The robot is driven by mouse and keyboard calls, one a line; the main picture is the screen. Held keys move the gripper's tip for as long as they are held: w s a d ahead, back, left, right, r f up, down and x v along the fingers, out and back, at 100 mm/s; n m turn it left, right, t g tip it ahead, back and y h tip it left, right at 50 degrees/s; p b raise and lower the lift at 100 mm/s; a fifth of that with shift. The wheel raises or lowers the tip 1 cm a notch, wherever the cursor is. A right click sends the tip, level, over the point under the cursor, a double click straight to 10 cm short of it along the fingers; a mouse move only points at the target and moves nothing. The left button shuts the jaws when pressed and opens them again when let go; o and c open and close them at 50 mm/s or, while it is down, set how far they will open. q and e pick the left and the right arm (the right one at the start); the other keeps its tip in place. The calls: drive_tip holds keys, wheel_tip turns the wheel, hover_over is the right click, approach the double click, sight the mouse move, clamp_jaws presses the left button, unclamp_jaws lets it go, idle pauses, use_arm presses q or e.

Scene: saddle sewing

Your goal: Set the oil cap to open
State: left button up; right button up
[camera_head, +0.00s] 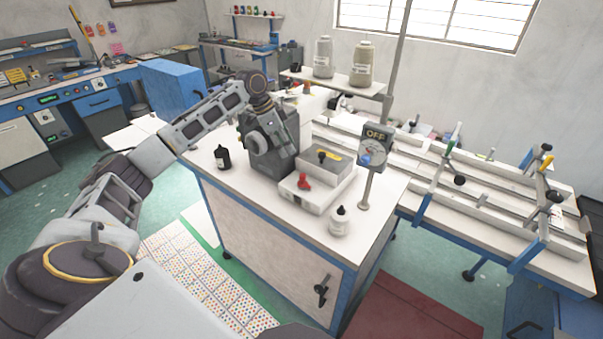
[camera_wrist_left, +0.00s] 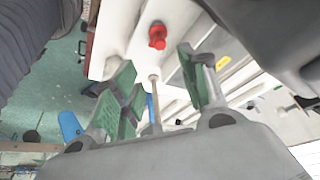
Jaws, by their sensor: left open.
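A red knob (camera_head: 303,180) stands on the white front of a small grey-topped box unit (camera_head: 327,170) on the workbench. The knob also shows in the left wrist view (camera_wrist_left: 157,36). I cannot tell for sure whether it is the oil cap. A yellow piece (camera_head: 328,155) lies on the unit's grey top. My left gripper (camera_head: 282,150) is over the bench, behind and left of the knob, its fingertips hard to make out in the head view. In the left wrist view its green-padded fingers (camera_wrist_left: 158,88) are apart, with the knob beyond them. My right gripper is out of view.
A post with an "OFF" sign (camera_head: 376,134) stands right of the unit. A white bottle (camera_head: 339,221) stands in front and a black bottle (camera_head: 222,157) at left. Thread cones (camera_head: 323,58) sit on a shelf behind. A clamp-lined rail table (camera_head: 480,200) extends right.

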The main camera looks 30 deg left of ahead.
sight(302, 175)
use_arm(q)
drive_tip(key=shift+w+f, duration=0.1)
drive_tip(key=shift+p+x, duration=0.8)
drive_tip(key=shift+x, duration=6.05)
drive_tip(key=shift+c, duration=0.2)
clamp_jaws()
